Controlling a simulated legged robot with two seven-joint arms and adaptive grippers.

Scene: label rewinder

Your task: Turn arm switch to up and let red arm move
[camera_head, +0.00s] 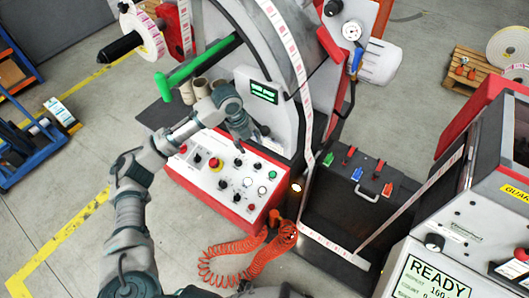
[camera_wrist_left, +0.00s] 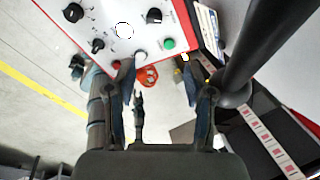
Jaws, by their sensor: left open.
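The white control panel (camera_head: 215,178) on a red box carries several black knobs, coloured buttons and a red-and-yellow stop button (camera_head: 215,163). It also shows at the top of the left wrist view (camera_wrist_left: 95,45). I cannot read which knob is the arm switch. My left gripper (camera_head: 248,142) reaches over the panel's upper right part, fingers down. In the left wrist view its fingers (camera_wrist_left: 160,85) are apart with nothing between them. A red machine part (camera_head: 331,46) stands at the upper right; I cannot tell whether it is the red arm. My right gripper is not clear.
A green-and-black bar (camera_head: 185,74) and a small green display (camera_head: 264,92) are close to my left arm. A dark box with coloured handles (camera_head: 345,215) stands to the right.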

